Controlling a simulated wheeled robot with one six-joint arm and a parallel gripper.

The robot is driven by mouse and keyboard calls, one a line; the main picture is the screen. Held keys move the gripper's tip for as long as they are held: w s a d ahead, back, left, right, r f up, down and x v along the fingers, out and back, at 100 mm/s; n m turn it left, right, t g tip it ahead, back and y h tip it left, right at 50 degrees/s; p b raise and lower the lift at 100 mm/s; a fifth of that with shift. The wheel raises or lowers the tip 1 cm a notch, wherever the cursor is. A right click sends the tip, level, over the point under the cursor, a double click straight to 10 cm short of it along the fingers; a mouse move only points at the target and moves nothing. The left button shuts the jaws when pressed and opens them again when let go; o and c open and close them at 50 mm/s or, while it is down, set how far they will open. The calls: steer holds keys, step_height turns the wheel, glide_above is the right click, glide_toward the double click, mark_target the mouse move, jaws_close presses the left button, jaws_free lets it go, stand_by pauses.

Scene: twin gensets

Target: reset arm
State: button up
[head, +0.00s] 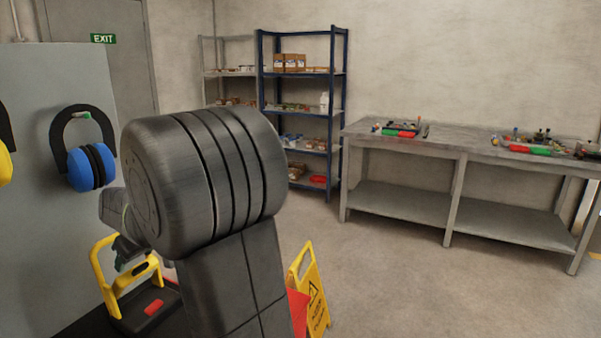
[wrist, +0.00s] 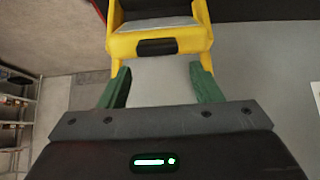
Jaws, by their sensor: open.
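My arm fills the middle of the head view, and its large grey joint hides much of what lies behind it. My gripper (wrist: 160,88) shows in the wrist view with its two green fingers apart and nothing between them. A yellow frame with a black slot (wrist: 157,47) lies just beyond the fingertips in that view. I cannot tell whether the fingers touch it. In the head view, part of my gripper (head: 125,255) shows left of the arm, near a yellow handle frame (head: 103,285) on a black base.
A grey panel (head: 50,200) with blue ear defenders (head: 90,167) stands at the left. A yellow wet-floor sign (head: 311,292) and a red object (head: 298,308) are close by the arm. A shelf rack (head: 332,110) and workbench (head: 400,204) stand behind. Floor right of the sign is clear.

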steer(key=shift+w+a+r+g+h+p, duration=0.2)
steer(key=shift+a+r+g+h+p, duration=0.25)
steer(key=shift+p, duration=1.2)
steer(key=shift+w+a+r+g+h+p, duration=0.25)
steer(key=shift+h+p, duration=0.4)
steer(key=shift+p, duration=0.95)
steer(key=shift+a+f+h+p, duration=0.2)
steer(key=shift+a+h+p, duration=0.1)
steer(key=shift+p, duration=0.5)
steer(key=shift+f, duration=0.15)
